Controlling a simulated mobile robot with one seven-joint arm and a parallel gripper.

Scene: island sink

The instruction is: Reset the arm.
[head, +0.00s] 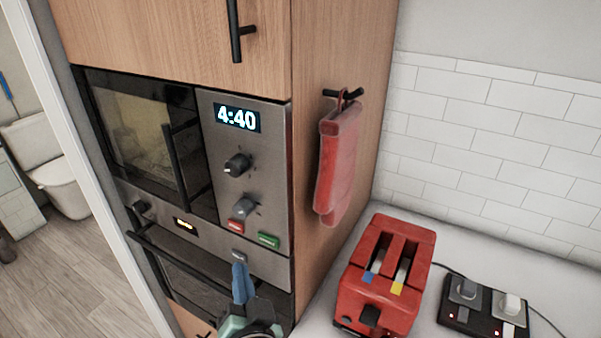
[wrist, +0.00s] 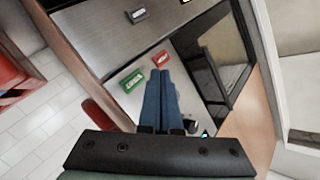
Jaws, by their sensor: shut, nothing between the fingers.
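My gripper (head: 239,268) is at the bottom of the head view, its two blue fingers pointing up in front of the oven panel. In the wrist view my gripper (wrist: 160,73) has its fingers pressed together with nothing between them. The fingertips appear close to the red button (wrist: 133,81) and green button (wrist: 161,59) of the microwave panel in the wrist view; I cannot tell whether they touch anything. In the head view the red button (head: 236,226) and green button (head: 268,240) are above the gripper. Most of my arm is out of view.
A microwave (head: 140,140) with a dark glass door and 4:40 display sits above an oven (head: 190,285). A red cloth (head: 338,165) hangs from a hook on the cabinet side. A red toaster (head: 385,270) and a black switch panel (head: 483,308) stand on the white counter.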

